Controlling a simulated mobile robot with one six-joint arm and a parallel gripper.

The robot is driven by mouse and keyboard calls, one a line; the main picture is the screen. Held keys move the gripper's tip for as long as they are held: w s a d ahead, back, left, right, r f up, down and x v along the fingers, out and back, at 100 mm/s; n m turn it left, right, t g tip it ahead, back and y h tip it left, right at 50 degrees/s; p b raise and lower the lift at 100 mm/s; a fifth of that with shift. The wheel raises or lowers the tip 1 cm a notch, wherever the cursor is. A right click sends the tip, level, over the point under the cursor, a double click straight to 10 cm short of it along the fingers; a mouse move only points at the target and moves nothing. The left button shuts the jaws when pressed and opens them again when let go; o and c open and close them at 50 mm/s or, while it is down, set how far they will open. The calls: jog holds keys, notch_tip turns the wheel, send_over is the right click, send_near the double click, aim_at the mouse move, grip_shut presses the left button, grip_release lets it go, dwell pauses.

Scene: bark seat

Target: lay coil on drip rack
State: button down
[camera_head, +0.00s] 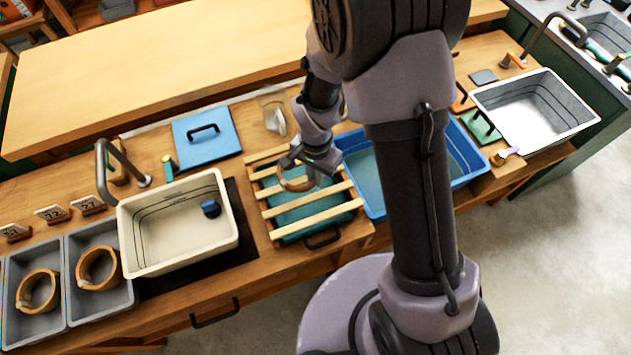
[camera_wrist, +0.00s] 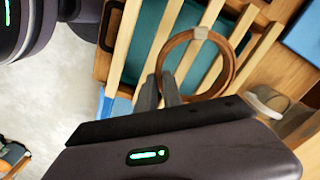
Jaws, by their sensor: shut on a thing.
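The coil (camera_wrist: 167,57) is a brown ring with a pale clip on its far side. My gripper (camera_wrist: 158,93) is shut on the near part of its rim in the wrist view. The coil lies flat over the wooden slats of the drip rack (camera_wrist: 132,40); whether it touches them I cannot tell. In the head view my gripper (camera_head: 308,172) is above the upper middle of the drip rack (camera_head: 290,218), and the coil (camera_head: 297,185) is partly hidden by my gripper. A teal tray shows between the slats.
Two more coils (camera_head: 38,291) (camera_head: 97,269) lie in grey bins at the lower left. A cream basin (camera_head: 130,240) stands left of the rack and a blue basin (camera_head: 466,150) right of it.

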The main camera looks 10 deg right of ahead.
jog(key=shift+f+b, duration=0.75)
jog(key=shift+f, duration=1.15)
jog(key=c, duration=1.5)
grip_release()
notch_tip(320, 180, up, 24)
jog(key=s+d+t+p, duration=0.2)
jog(key=d+p, duration=0.1)
jog(key=p, duration=0.1)
jog(key=s+d+r+n+t+y, duration=0.2)
jog(key=s+r+n+t, duration=0.1)
jog(key=s+r, duration=0.9)
jog(key=shift+s+d+r+t, duration=0.2)
jog(key=shift+s+r+t, duration=0.05)
jog(key=shift+s+t, duration=0.2)
